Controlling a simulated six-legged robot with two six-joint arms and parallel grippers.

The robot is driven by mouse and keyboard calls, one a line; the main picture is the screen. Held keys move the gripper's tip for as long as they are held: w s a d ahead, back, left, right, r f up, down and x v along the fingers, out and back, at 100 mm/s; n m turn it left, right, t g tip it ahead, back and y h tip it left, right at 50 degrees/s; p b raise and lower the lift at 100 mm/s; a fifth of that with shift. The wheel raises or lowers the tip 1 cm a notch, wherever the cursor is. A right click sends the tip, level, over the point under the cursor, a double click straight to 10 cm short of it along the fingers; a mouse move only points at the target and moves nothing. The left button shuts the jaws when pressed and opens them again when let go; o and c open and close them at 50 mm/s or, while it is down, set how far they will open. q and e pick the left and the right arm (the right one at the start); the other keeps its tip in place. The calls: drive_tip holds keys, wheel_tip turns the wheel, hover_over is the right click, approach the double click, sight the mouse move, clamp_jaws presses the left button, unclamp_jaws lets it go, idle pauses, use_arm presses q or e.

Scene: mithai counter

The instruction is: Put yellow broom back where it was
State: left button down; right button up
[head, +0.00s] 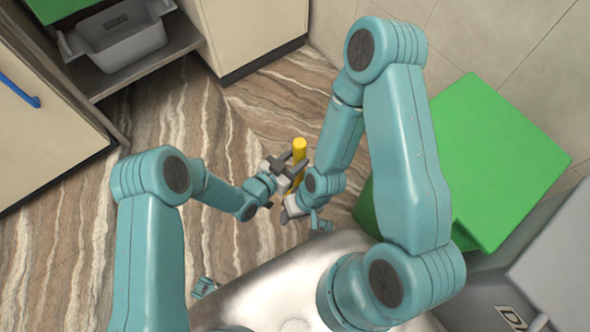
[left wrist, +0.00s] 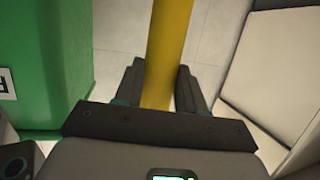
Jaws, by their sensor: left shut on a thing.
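The yellow broom (head: 299,149) shows in the head view as a short length of yellow handle, seen nearly end-on near the middle. Its lower part and its head are hidden by my arms. My left gripper (head: 294,170) is shut on the handle. In the left wrist view the yellow handle (left wrist: 168,45) runs down between the two dark fingers of my left gripper (left wrist: 160,82). My right gripper (head: 292,210) is close by, just below the left one in the head view. Its fingers are mostly hidden by its own arm, so its opening cannot be told.
A large green box (head: 490,150) stands at the right by the tiled wall; a green surface also shows in the left wrist view (left wrist: 45,70). Cream cabinets (head: 255,35) and a shelf with a grey tub (head: 122,42) are at upper left. Brown-streaked floor (head: 165,115) is clear at left.

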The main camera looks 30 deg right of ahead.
use_arm(q)
wheel_tip(320, 180, down, 5)
drive_tip(key=shift+f+b, duration=0.1)
drive_tip(key=shift+b, duration=0.75)
drive_tip(key=shift+f, duration=0.15)
drive_tip(key=c, duration=0.7)
unclamp_jaws()
drive_tip(key=shift+o, duration=0.2)
